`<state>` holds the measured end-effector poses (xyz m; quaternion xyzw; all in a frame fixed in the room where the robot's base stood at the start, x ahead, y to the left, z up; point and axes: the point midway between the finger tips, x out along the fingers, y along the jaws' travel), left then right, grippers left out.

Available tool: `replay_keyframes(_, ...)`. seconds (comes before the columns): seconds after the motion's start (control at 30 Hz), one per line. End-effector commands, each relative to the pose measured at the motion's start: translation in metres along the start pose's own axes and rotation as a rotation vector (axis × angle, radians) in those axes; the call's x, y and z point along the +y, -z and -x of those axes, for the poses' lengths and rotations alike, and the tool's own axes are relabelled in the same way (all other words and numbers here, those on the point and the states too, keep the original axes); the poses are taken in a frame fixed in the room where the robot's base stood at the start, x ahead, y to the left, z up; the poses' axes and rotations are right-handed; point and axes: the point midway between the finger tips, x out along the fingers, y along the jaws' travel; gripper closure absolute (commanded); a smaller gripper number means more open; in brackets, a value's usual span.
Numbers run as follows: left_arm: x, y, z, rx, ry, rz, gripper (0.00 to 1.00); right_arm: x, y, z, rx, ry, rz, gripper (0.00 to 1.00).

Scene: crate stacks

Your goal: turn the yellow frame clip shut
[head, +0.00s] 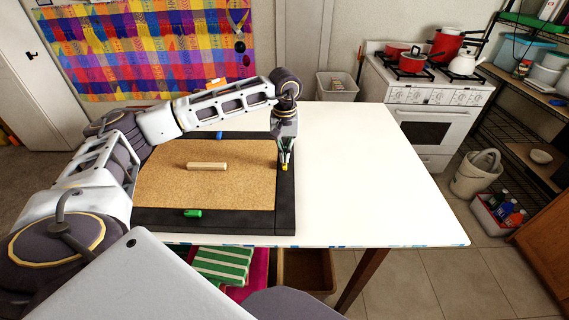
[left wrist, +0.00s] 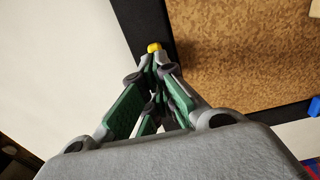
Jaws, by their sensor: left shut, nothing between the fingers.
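The yellow frame clip (head: 285,167) sits on the right bar of the black frame (head: 285,210), which surrounds a cork board (head: 240,190). In the left wrist view the yellow clip (left wrist: 154,47) shows as a small rounded end just beyond my fingertips; the rest of it is hidden. My left gripper (head: 286,158) points down at the clip, with its fingers (left wrist: 155,62) shut and empty. The tips are at or very close to the clip; I cannot tell whether they touch. How far the clip is turned is unclear. My right gripper is not in view.
A wooden bar (head: 207,166) lies on the cork. A green clip (head: 193,213) is on the near bar and a blue clip (head: 219,135) on the far bar. The white table (head: 360,170) is clear to the right of the frame.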

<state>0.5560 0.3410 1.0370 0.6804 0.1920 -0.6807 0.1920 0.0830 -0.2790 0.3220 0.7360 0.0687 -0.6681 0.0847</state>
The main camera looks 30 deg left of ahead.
Motion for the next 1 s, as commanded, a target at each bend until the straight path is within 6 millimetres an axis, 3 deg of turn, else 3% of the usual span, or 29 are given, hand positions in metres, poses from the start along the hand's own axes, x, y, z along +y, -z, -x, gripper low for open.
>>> replay_keyframes(1.0, 0.0, 0.0, -0.013, 0.0, 0.0, 0.0, 1.0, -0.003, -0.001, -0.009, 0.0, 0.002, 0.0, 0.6)
